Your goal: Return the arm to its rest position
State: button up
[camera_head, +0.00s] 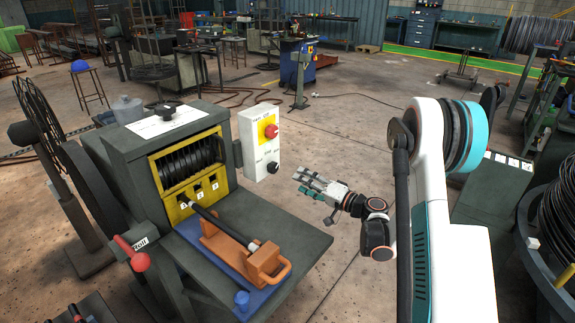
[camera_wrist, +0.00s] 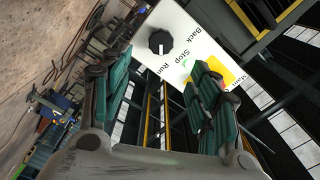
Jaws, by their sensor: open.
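My gripper (camera_head: 308,184) is open and empty. In the head view it is in the air to the right of the machine (camera_head: 125,155), with a gap between it and the white control box (camera_head: 262,165). The arm comes in from the right side of the picture. In the wrist view the two green-padded fingers of my gripper (camera_wrist: 158,88) stand wide apart. Beyond them is the control box (camera_wrist: 186,28) with a black knob (camera_wrist: 160,42) marked Run, Stop and Back, and part of a yellow plate.
The machine has a yellow-framed opening with a black ribbed drum (camera_head: 186,162). On its front table is an orange handled part (camera_head: 266,262). A red-knobbed lever (camera_head: 140,261) stands at the front left. A bin of coiled wire (camera_head: 535,262) is at right.

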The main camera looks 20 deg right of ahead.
jog(key=s+a+r+n+g+h, duration=0.3)
jog(key=s+a+r+g, duration=0.2)
jog(key=s+a+r, duration=0.65)
jog(key=s+d+n+g+h, duration=0.1)
jog(key=s+d+h, duration=0.1)
jog(key=s, duration=1.1)
jog(key=s+d+r+n+g+h, duration=0.1)
jog(key=s+h, duration=0.4)
jog(key=s, duration=0.8)
jog(key=shift+s+d+r+n+h, duration=0.15)
jog(key=shift+d+n+h, duration=0.15)
jog(key=shift+d, duration=0.35)
